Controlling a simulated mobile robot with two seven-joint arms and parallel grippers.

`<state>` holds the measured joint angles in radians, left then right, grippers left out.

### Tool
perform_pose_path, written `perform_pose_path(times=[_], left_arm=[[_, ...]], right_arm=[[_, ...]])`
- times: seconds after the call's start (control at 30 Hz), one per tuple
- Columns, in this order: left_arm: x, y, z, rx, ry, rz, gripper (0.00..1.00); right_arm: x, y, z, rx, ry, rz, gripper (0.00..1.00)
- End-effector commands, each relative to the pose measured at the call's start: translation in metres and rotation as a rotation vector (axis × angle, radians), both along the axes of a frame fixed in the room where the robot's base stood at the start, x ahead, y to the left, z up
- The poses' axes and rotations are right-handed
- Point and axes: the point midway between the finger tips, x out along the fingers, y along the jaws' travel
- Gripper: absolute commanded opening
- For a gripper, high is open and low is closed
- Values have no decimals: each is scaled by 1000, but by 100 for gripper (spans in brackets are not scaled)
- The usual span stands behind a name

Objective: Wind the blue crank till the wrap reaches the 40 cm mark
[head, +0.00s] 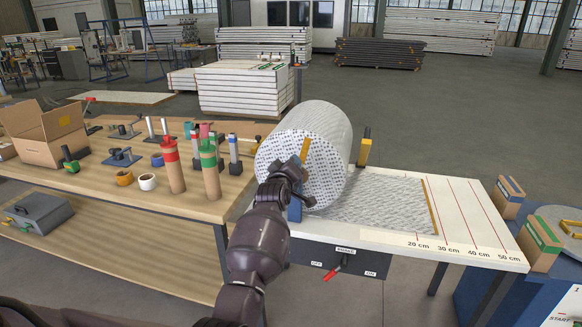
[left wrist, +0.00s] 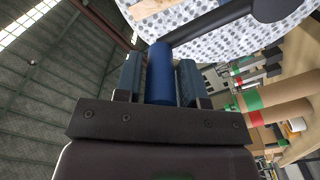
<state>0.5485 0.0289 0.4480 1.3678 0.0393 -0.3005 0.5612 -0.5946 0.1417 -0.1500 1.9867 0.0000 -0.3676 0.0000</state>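The blue crank (left wrist: 160,72) is at the near end of a large roll of patterned wrap (head: 330,130). My left gripper (head: 287,172) is at the crank in the head view; in the left wrist view its fingers (left wrist: 160,80) are closed on the blue handle, one each side. In the head view the gripper hides most of the crank. The wrap sheet (head: 385,205) lies flat on the white table, its yellow front edge (head: 431,208) between the 20 cm and 30 cm marks, nearer 30. The 40 cm mark (head: 480,254) is bare. My right gripper is not in view.
A brake lever (head: 332,273) on the table front has its red end toward OFF. A wooden bench (head: 130,195) with tubes, tape rolls and a cardboard box (head: 45,135) stands left. A blue cart (head: 510,300) with boxes stands right.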

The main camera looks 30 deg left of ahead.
Motion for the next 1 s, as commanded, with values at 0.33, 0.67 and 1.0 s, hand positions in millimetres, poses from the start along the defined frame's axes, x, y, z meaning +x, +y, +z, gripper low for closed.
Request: perform_pose_path(times=[0.33,0.67,1.0], left_arm=[[0,-1,-2,-3,3,-2,53],[-23,-6,-3,-3,4,-1,53],[-72,-18,-2,-3,3,-1,53]], right_arm=[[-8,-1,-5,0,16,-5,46],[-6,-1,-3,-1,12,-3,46],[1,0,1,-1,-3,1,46]])
